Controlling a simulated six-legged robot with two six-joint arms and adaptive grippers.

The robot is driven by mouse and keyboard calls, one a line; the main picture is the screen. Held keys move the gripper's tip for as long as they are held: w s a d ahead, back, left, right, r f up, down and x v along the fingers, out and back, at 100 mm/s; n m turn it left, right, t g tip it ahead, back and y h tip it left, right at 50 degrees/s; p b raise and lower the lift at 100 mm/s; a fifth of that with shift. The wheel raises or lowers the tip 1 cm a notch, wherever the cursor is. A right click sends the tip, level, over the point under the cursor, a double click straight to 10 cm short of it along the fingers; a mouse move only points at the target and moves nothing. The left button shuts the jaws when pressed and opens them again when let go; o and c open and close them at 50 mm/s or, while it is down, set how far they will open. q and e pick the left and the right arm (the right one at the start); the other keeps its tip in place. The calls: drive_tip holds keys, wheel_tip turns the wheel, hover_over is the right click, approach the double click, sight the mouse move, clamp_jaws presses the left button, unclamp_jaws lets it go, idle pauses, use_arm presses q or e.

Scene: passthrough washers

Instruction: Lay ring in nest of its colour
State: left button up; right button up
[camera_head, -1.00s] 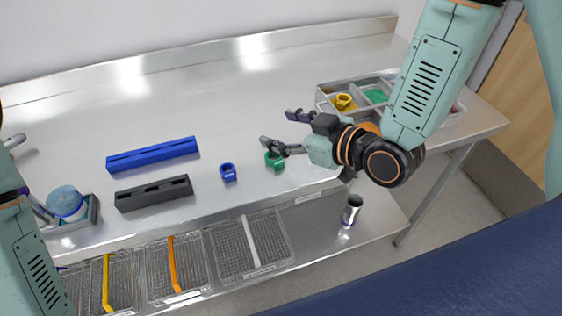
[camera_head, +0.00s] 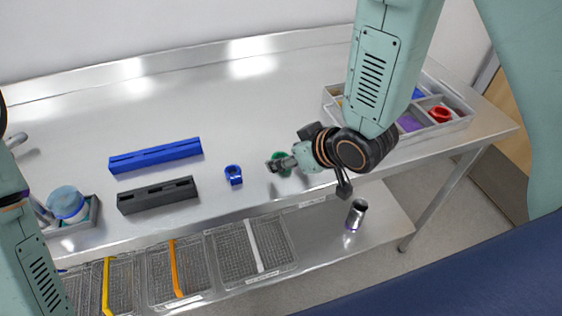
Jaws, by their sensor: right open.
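A green ring (camera_head: 284,157) lies on the steel table, partly hidden by my right gripper (camera_head: 275,164). The gripper's fingers are open at the ring; whether they touch it I cannot tell. A blue ring (camera_head: 233,174) stands on the table to the left, apart from the gripper. A grey compartment tray (camera_head: 462,122) is at the right, partly behind my right arm. A red ring (camera_head: 440,114) sits in one compartment. A purple nest (camera_head: 409,123) and a blue nest (camera_head: 417,93) show as coloured floors. My left arm shows at the left edge; its gripper is not seen.
A blue slotted bar (camera_head: 155,156) and a black slotted block (camera_head: 157,195) lie left of the rings. A blue-and-white round item (camera_head: 67,203) sits in a small holder. Wire baskets (camera_head: 240,250) and a metal cup (camera_head: 356,213) are on the lower shelf. The table's back is clear.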

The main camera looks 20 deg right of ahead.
drive_tip(key=shift+x, duration=1.35)
drive_tip(key=shift+c, duration=0.4)
drive_tip(key=c, duration=0.9)
